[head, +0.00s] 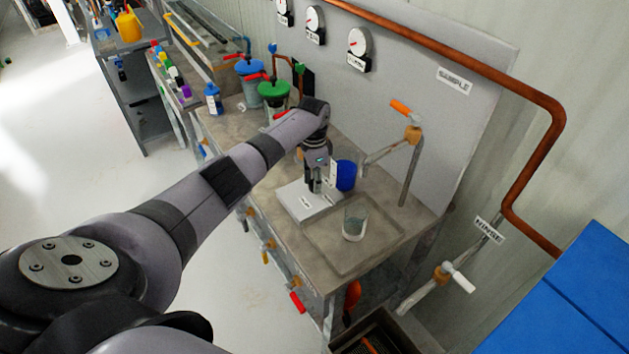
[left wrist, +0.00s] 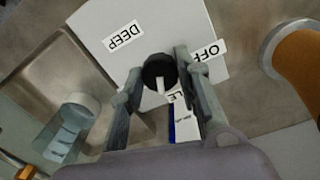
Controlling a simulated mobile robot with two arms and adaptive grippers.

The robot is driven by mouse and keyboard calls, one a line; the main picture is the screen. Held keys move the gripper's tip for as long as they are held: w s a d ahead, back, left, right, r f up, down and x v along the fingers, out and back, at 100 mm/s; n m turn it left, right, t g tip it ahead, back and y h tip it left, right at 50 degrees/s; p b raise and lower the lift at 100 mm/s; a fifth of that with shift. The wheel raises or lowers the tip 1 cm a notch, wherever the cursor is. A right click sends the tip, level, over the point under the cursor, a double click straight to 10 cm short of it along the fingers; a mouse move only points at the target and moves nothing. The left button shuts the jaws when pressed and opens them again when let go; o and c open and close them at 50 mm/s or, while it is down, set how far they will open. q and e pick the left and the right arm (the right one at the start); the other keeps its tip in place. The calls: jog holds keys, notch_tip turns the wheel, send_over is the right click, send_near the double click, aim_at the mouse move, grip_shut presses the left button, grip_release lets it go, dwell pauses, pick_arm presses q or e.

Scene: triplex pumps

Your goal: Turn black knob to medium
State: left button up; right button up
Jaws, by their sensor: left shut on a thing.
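The black knob (left wrist: 159,70) sits on a white plate (left wrist: 170,25), which also shows on the bench in the head view (head: 298,197). In the left wrist view, the knob's white pointer aims down the picture, toward a partly hidden label (left wrist: 173,96) on which "LE" can be read. A "DEEP" label (left wrist: 123,37) lies up and left of the knob, an "OFF" label (left wrist: 209,52) to the right. My left gripper (left wrist: 159,66) has a finger on each side of the knob and is shut on it. In the head view, my left gripper (head: 318,187) stands over the plate and hides the knob.
A glass beaker (head: 355,222) stands in the shallow basin (head: 374,257) in front right of the plate. A blue container (head: 346,175) is close beside the gripper. An orange-handled tap (head: 401,107) and pipe stand at the right. Green-lidded (head: 273,89) and blue-lidded (head: 249,67) vessels are farther back.

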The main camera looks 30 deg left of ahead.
pick_arm(q)
jog(key=m, duration=0.5)
jog(key=shift+m+b, duration=0.3)
jog(key=m, duration=0.4)
jog(key=shift+w+m, duration=0.1)
jog(key=shift+m, duration=0.3)
jog(key=shift+r, duration=0.1)
jog(key=o, duration=1.1)
jog(key=shift+o, duration=0.2)
notch_tip(320, 180, up, 12)
jog(key=shift+w, duration=0.2)
